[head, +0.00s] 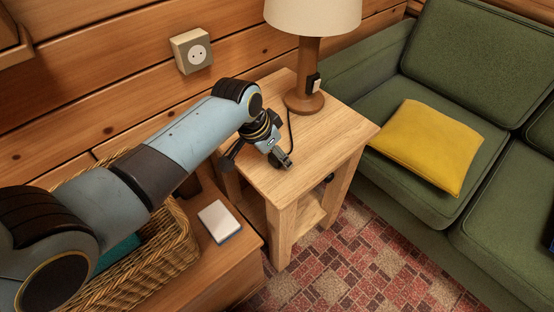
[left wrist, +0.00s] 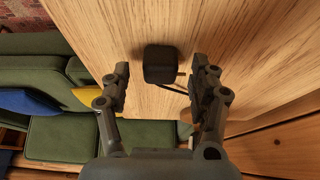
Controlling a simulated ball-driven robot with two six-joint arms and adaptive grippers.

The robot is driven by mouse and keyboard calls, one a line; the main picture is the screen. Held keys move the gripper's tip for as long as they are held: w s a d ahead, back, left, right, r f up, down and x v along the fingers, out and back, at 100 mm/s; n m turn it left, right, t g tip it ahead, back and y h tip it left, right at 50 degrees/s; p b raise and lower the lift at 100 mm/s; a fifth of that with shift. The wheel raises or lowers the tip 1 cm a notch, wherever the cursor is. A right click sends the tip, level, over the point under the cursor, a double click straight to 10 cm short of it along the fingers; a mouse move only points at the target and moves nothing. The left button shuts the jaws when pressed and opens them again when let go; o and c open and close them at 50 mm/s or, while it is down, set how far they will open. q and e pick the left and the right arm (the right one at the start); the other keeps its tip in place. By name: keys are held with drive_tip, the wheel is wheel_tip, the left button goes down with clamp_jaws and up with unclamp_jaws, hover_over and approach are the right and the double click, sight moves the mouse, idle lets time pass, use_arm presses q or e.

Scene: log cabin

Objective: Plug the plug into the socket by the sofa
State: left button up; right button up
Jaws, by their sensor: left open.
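The black plug (left wrist: 160,62) lies on the wooden side table's top in the left wrist view. A pin points to the right, and a dark cord runs from it. My left gripper (left wrist: 159,74) is open, with one finger on each side of the plug and a gap to both. In the head view my left gripper (head: 257,157) is low over the near left part of the side table (head: 345,130) and hides the plug. The socket (head: 197,54) is a beige box with a round white face on the log wall, left of the lamp. My right gripper is not in view.
A lamp (head: 308,60) with a dark switch-like piece stands at the table's back. The green sofa (head: 440,85) with a yellow cushion (head: 425,146) is right. A wicker basket (head: 150,262) and a white block (head: 220,221) stand on a lower wooden surface at left.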

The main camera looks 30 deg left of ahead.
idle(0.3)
use_arm(q)
drive_tip(key=c, duration=1.1)
drive_tip(key=shift+c, duration=0.3)
drive_tip(key=shift+r, duration=0.15)
